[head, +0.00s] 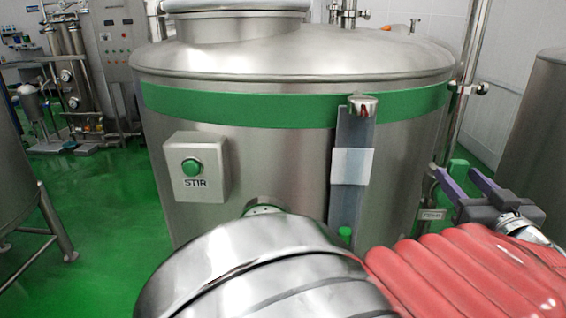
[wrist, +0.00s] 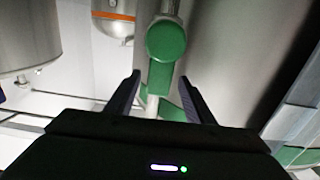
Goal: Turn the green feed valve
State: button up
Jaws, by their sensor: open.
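The green feed valve (head: 458,170) is at the right side of the big steel tank, on a pipe. In the head view it shows between the two fingers of my gripper (head: 457,172). In the wrist view the green handle (wrist: 165,45) has a round end and stands upright ahead of my gripper (wrist: 160,78). Its lower part lies between the lines of the two fingers, with a gap on each side. My gripper is open and holds nothing. I cannot tell whether the handle is fully between the fingertips in depth.
The steel tank (head: 270,150) with a green band fills the middle. A STIR box (head: 196,167) with a green button and a sight gauge (head: 350,166) are on its front. A vertical pipe (head: 470,60) and another tank (head: 540,130) stand at the right. Green floor is open at the left.

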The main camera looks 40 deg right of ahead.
jog(key=v, duration=1.1)
jog(key=shift+f, duration=0.1)
dwell(0.7)
